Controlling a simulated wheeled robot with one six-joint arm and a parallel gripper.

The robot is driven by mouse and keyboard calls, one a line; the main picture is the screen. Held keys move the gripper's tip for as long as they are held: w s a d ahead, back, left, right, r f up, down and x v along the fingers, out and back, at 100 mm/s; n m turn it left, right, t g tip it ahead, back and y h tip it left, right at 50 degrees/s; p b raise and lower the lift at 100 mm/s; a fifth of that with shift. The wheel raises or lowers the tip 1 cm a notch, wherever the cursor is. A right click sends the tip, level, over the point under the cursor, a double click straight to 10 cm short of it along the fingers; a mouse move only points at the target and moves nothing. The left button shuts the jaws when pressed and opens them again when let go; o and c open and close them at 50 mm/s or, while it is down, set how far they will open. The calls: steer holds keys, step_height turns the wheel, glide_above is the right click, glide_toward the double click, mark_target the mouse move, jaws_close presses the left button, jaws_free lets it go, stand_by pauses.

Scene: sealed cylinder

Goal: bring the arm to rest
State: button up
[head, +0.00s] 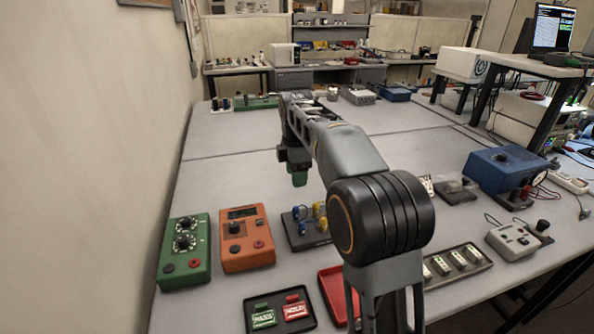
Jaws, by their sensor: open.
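My arm reaches from the lower right out over the bench (225,190), with its big dark joint in front and the forearm pointing away. My gripper (298,178) hangs down from the far end of the arm, above the middle of the bench. It is open. Something green shows at its lower end, too small to tell apart from the fingers. My arm hides part of the bench behind and below it.
A green box (184,250) and an orange meter (247,238) stand at left. A black tray (279,312) holds PASS and HOLD tags. A red tray (335,296) is partly behind my arm. A blue device (500,170) stands at right. The mid-left bench is clear.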

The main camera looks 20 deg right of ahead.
steer(key=shift+r, duration=0.15)
stand_by(0.3)
step_height(320, 180, down, 4)
steer(key=m, duration=0.5)
steer(key=shift+r+m, duration=0.15)
steer(key=shift+m, duration=0.15)
steer(key=s+f+m+t+p, duration=0.1)
steer(key=s+f+m, duration=0.1)
steer(key=s+m, duration=0.4)
steer(key=s+f+m+t, duration=0.2)
steer(key=s+m, duration=0.4)
steer(key=s, duration=1.1)
steer(key=shift+a+t+p, duration=0.15)
steer(key=shift+t+p, duration=0.15)
steer(key=shift+p, duration=0.05)
steer(key=shift+s, duration=0.1)
